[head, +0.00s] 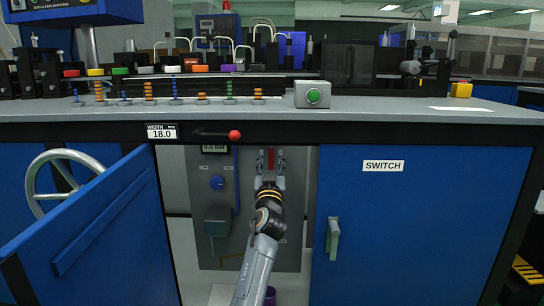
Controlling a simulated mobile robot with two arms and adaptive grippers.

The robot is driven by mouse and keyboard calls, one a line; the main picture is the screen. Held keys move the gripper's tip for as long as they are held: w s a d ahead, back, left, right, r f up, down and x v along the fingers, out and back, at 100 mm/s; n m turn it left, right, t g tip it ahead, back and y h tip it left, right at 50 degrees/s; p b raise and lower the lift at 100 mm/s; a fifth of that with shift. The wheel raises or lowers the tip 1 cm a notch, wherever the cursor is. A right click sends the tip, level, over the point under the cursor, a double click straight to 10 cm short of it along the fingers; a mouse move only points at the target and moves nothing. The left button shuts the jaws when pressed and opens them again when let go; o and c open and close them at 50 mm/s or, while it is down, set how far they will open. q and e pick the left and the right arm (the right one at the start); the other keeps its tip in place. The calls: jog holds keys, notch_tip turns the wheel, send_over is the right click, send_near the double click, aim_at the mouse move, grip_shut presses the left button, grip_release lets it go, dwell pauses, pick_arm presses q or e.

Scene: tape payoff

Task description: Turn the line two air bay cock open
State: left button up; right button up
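The bay stands open under the bench, with a grey panel (203,250) inside. A narrow red lever (271,159) stands upright on the panel's upper right; I take it to be the cock handle, but its label is hidden or unreadable. My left gripper (271,164) reaches up from below, its fingers apart on either side of the red lever, apparently not touching it. The panel also bears a display (214,149) that seems to read zero, a blue knob (217,183) and a grey box (217,221). My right gripper is out of view.
An open blue door (105,225) with a handwheel beyond it is at left. A closed blue door (410,230) marked SWITCH is at right. A red-knobbed lever (234,135) juts from the front rail. A green button box (312,95) sits on the bench.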

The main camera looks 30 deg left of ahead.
aim_at(271, 152)
pick_arm(q)
jog(key=shift+b+x, duration=0.4)
jog(key=shift+x, duration=1.4)
grip_shut()
